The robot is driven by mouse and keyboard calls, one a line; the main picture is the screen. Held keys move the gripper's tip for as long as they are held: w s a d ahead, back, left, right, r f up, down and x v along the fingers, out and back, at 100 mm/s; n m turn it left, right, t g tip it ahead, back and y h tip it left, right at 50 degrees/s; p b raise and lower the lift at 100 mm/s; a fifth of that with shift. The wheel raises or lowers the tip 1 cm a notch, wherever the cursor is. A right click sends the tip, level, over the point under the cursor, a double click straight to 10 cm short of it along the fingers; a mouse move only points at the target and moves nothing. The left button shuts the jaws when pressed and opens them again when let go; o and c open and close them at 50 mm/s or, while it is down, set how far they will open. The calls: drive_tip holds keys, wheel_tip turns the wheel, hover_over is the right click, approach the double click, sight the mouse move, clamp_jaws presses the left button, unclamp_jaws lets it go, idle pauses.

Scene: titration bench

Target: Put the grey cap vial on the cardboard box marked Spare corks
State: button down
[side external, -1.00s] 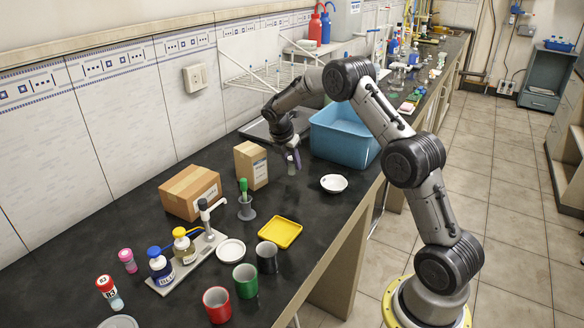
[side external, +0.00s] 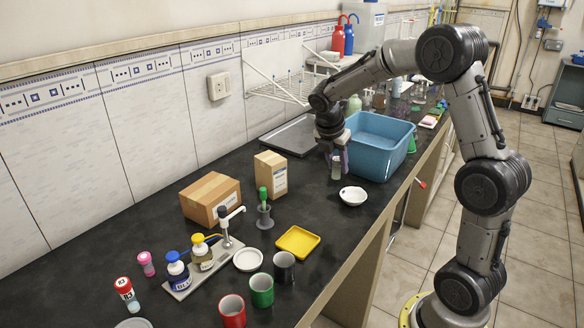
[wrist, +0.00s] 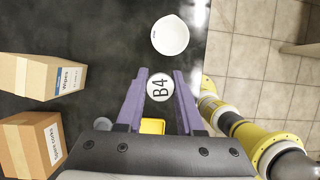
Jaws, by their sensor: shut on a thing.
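My gripper (wrist: 159,88) is shut on a vial (wrist: 159,87) whose pale, round top reads B4; the purple fingers stand on either side of it. In the side view my gripper (side external: 337,158) and the vial (side external: 336,171) are in front of the blue basin. The vial hangs upright, and I cannot tell its exact height above the bench. The cardboard box marked Spare corks (wrist: 33,146) is at the lower left of the wrist view. In the side view this low brown box (side external: 208,190) stands left of my gripper, with its top clear.
A taller Wipes box (side external: 264,172) stands between my gripper and the corks box. A green-topped tool in a grey stand (side external: 264,216) is in front of it. A white bowl (side external: 353,196), blue basin (side external: 385,160) and yellow tray (side external: 298,241) are also on the bench.

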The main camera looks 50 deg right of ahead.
drive_tip(key=shift+s+a+r+n, duration=0.1)
drive_tip(key=shift+r+n, duration=0.05)
drive_tip(key=shift+n, duration=0.45)
drive_tip(key=w+a+r+n+t+y, duration=0.1)
drive_tip(key=w+a+r+n, duration=0.25)
drive_tip(key=a, duration=0.25)
drive_tip(key=w+a+r+n+t, duration=0.2)
drive_tip(key=w+a+n, duration=0.1)
drive_tip(key=w+a, duration=0.3)
drive_tip(key=w+a+r+n+t+y, duration=0.1)
drive_tip(key=w+a+r+n, duration=0.25)
drive_tip(key=a, duration=0.35)
approach(215, 186)
drive_tip(key=shift+w+d+f+n, duration=0.25)
drive_tip(key=shift+w+d+n, duration=0.1)
drive_tip(key=shift+w, duration=0.15)
drive_tip(key=shift+w+f, duration=0.15)
drive_tip(key=shift+f, duration=0.1)
drive_tip(key=shift+w+f, duration=0.1)
drive_tip(key=shift+f, duration=1.5)
